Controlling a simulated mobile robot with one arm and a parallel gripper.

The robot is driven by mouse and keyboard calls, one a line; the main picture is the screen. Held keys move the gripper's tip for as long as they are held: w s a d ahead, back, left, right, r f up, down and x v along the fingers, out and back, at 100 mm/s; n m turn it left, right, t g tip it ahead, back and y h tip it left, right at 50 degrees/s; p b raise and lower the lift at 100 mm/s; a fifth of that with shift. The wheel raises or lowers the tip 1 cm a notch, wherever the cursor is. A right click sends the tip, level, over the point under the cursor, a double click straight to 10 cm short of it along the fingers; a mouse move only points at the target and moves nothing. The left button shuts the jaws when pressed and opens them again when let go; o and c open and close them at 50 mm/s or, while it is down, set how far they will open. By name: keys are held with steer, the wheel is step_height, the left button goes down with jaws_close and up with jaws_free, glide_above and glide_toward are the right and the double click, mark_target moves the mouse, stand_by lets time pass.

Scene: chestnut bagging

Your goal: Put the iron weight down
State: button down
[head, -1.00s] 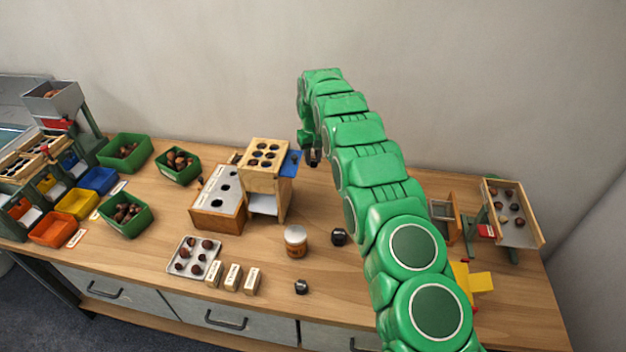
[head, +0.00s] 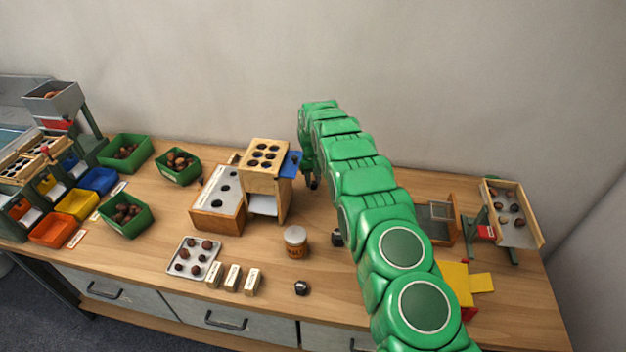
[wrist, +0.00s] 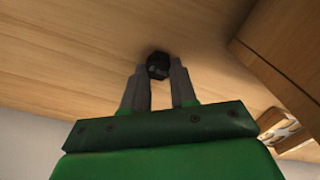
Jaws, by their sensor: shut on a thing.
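The iron weight (wrist: 157,64) is a small dark, faceted lump at the tips of my gripper (wrist: 158,78) in the wrist view. Both grey fingers are shut on it, one on each side. Bare wood of the table (wrist: 70,50) shows beyond it; I cannot tell whether the weight touches it. In the head view my gripper (head: 313,182) points down over the back of the table, right of the wooden block with holes. The weight is too small there to make out clearly.
The wooden stand with holes (head: 265,155) and its blue flap (head: 291,164) are close left of my gripper. A jar (head: 296,242), a dark lump (head: 301,287) and another dark lump (head: 336,238) lie nearer the front.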

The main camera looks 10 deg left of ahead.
mark_target(313, 182)
steer(key=c, duration=0.9)
jaws_free()
step_height(313, 182, up, 12)
steer(key=s+d+r+m, duration=0.2)
steer(key=s+d+r, duration=0.5)
steer(key=d+r, duration=0.5)
steer(key=s+d+r+m, duration=0.1)
steer(key=s+d+r, duration=0.4)
steer(key=s, duration=0.3)
steer(key=s+d+r, duration=0.5)
steer(key=s+r, duration=0.1)
steer(key=s, duration=0.2)
steer(key=s+d+m, duration=0.1)
steer(key=s+d, duration=0.2)
steer(key=s, duration=0.9)
steer(key=s+d+m+g, duration=0.1)
steer(key=s+d, duration=0.2)
steer(key=s, duration=1)
steer(key=s+d+f+m, duration=0.1)
steer(key=s+d, duration=0.2)
steer(key=s, duration=0.9)
steer(key=shift+s+d+g, duration=0.2)
steer(key=shift+s+g, duration=0.05)
steer(key=shift+g, duration=0.15)
